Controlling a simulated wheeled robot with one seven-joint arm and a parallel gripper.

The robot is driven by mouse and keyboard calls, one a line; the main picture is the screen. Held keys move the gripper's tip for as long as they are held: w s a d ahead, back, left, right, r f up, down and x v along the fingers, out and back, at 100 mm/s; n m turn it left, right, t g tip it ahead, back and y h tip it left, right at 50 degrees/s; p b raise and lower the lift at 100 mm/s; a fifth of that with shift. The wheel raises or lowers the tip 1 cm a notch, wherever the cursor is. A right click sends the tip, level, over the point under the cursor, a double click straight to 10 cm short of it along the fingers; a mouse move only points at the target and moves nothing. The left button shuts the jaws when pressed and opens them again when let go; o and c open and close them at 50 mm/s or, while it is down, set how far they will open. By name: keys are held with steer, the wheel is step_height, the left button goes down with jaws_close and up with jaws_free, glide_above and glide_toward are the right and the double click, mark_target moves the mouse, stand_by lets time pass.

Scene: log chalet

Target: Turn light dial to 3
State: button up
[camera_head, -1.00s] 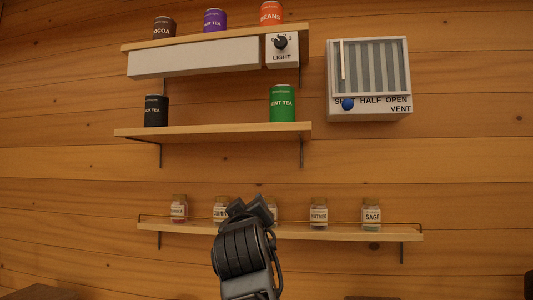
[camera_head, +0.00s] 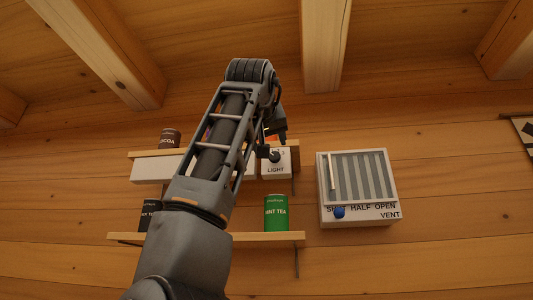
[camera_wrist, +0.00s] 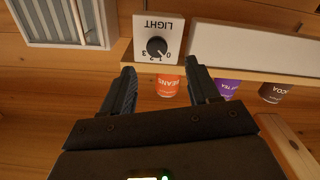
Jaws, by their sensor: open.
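The light dial (camera_head: 275,156) is a dark round knob on a white box (camera_head: 276,171) marked LIGHT, at the right end of the upper shelf. In the wrist view, which is upside down, the dial (camera_wrist: 157,46) shows the numbers 0 to 3 around it. Its pointer setting is too small to read surely. My gripper (camera_wrist: 160,68) is open and empty. Its two fingers stand apart to either side of the dial in that view, with the dial beyond the tips. In the head view my gripper (camera_head: 277,138) is just above and in front of the dial, partly covering the box.
The vent box (camera_head: 357,188) with its blue knob (camera_head: 339,212) is on the wall to the right. A green mint tea can (camera_head: 276,213) stands on the shelf below. Ceiling beams are overhead.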

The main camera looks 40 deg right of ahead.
mark_target(274, 155)
steer(key=x, duration=0.2)
steer(key=p+x, duration=0.1)
steer(key=x, duration=0.1)
steer(key=p+x, duration=0.1)
steer(key=x, duration=0.1)
steer(key=shift+d+r, duration=0.25)
steer(key=shift+r, duration=0.15)
steer(key=shift+w+d+f+p, duration=0.1)
steer(key=shift+w+d+p, duration=0.25)
steer(key=shift+d, duration=0.1)
steer(key=shift+c, duration=0.3)
steer(key=c, duration=1)
